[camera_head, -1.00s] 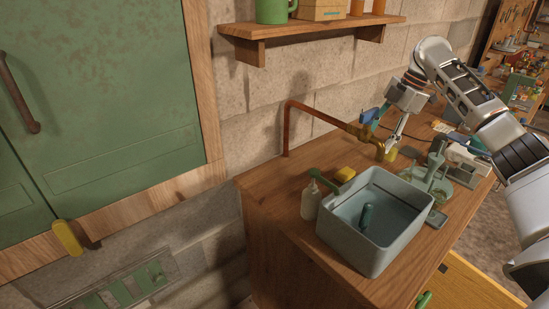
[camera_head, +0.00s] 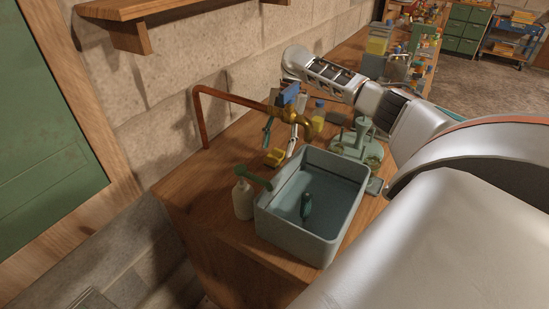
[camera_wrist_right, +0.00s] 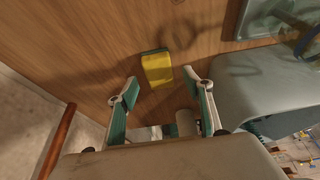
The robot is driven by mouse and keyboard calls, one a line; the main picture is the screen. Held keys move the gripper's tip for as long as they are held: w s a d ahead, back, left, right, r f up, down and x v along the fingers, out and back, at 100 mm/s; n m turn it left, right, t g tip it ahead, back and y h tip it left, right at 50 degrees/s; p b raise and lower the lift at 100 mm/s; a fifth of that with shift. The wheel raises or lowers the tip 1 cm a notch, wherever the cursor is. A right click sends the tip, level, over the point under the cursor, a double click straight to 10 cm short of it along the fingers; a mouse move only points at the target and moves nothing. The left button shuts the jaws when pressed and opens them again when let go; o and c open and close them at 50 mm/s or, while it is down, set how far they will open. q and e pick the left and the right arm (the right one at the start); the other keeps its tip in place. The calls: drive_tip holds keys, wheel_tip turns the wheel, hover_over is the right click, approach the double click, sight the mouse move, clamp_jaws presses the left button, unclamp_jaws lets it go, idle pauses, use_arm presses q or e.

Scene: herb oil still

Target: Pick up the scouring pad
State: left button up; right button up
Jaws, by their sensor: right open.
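The scouring pad (camera_head: 274,157), yellow with a green layer, lies on the wooden counter behind the grey basin. In the right wrist view the pad (camera_wrist_right: 157,70) lies flat on the wood just beyond and between the fingertips. My right gripper (camera_head: 279,149) is open and empty, its fingers pointing down over the pad, one to each side of it in the head view. In the wrist view the open fingers (camera_wrist_right: 160,82) show clear space between them and do not appear to touch the pad. My left gripper is out of view.
The basin (camera_head: 276,228) stands close in front of the pad, with a dark green object (camera_head: 306,206) inside. A white pump bottle (camera_head: 243,200) stands left of it. A brass tap (camera_head: 292,114) on a copper pipe is close to the gripper. Green glassware (camera_head: 358,142) stands right.

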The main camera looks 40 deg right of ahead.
sight(275, 154)
drive_tip(key=shift+x, duration=1.6)
drive_tip(key=c, duration=1)
drive_tip(key=shift+r, duration=0.1)
